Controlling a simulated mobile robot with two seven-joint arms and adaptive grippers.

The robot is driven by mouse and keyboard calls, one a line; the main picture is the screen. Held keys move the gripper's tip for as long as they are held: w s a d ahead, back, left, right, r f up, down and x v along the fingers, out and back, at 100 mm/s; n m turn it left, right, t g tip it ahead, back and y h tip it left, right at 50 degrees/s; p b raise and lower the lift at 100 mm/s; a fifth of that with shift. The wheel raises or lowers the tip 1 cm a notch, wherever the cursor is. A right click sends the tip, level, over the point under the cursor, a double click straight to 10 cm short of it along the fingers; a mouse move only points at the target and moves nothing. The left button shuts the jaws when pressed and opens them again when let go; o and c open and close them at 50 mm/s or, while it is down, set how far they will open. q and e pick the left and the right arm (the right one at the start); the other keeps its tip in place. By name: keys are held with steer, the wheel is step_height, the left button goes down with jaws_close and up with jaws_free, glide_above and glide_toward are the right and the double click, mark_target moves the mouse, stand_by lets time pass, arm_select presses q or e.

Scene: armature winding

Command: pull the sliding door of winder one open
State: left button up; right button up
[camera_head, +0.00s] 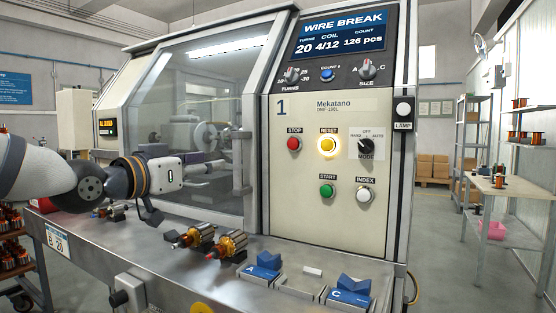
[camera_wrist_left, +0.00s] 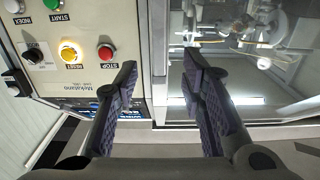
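The sliding door (camera_head: 190,110) of winder one (camera_head: 340,190) is a framed clear panel on the machine's left part, and it looks shut. Its upright grey handle (camera_head: 238,160) stands near the door's right edge. My left gripper (camera_head: 200,164) is in front of the door glass, left of the handle. In the left wrist view the left gripper (camera_wrist_left: 158,85) has its two dark fingers spread with nothing between them. The door's frame edge (camera_wrist_left: 159,50) shows beyond the gap, apart from the fingers as far as I can tell. My right gripper is in neither view.
Blue holders (camera_head: 262,268) stand at the ledge's front right. The control panel has a lit yellow reset button (camera_head: 328,145); the display (camera_head: 340,35) reads WIRE BREAK.

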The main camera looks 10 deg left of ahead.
mark_target(235, 159)
arm_select(q)
steer(key=x, duration=0.4)
steer(key=shift+d+r, duration=0.15)
steer(key=x, duration=0.3)
steer(key=f+b+x, duration=0.1)
steer(key=x, duration=0.1)
steer(key=shift+w+f, duration=0.1)
steer(key=shift+w, duration=0.3)
steer(key=shift+w+d+r, duration=0.1)
steer(key=shift+w+r, duration=0.1)
steer(key=shift+r, duration=0.35)
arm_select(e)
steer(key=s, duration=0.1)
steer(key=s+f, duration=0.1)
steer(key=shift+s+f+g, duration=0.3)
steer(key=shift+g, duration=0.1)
arm_select(q)
jaws_close()
